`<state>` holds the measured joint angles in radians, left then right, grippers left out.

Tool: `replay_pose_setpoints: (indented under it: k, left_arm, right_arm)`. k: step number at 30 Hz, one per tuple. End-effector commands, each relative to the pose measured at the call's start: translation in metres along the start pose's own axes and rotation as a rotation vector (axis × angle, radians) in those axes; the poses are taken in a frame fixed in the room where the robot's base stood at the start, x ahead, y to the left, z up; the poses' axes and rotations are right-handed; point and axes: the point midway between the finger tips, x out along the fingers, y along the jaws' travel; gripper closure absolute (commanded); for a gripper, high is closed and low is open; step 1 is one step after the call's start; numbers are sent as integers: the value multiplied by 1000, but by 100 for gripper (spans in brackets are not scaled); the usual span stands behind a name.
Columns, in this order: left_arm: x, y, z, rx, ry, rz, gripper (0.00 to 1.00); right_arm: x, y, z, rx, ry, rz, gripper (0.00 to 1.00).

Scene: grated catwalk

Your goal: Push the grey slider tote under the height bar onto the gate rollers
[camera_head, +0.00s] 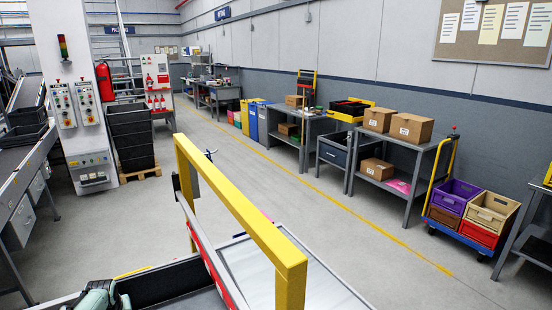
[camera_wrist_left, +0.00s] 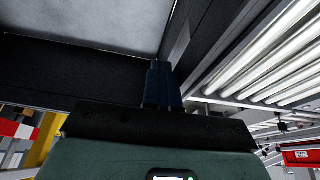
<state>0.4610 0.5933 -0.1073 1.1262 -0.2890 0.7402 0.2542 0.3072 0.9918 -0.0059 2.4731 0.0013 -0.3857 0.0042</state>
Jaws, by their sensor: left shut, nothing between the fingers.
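The yellow height bar (camera_head: 240,210) spans the lower middle of the head view on yellow posts. A dark-walled, open box that looks like the slider tote (camera_head: 165,281) sits at the bottom, left of the bar and partly cut off by the frame. My left gripper (camera_head: 112,299) is at the bottom edge, by the tote's near left side. In the left wrist view its shut fingers (camera_wrist_left: 162,84) hold nothing and point at a dark wall (camera_wrist_left: 70,70); I cannot tell whether they touch it. Silver rollers (camera_wrist_left: 265,70) run at the right there. My right gripper is not in view.
A red-and-white strip (camera_head: 212,256) runs beneath the bar. A pale flat surface (camera_head: 252,272) lies beyond it. A grey conveyor frame (camera_head: 22,215) stands at the left. Workbenches with cardboard boxes (camera_head: 410,128) and a cart of crates (camera_head: 472,210) line the right wall. The floor between is open.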

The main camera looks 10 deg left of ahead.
Motion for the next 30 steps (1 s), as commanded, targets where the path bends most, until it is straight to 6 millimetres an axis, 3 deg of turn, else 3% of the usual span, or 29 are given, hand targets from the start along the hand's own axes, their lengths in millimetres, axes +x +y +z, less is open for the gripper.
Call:
replay_pose_setpoints:
  k: [30]
  left_arm:
    - [-1,-94,-1,-2,2,-3,100]
  right_arm:
    - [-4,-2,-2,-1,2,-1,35]
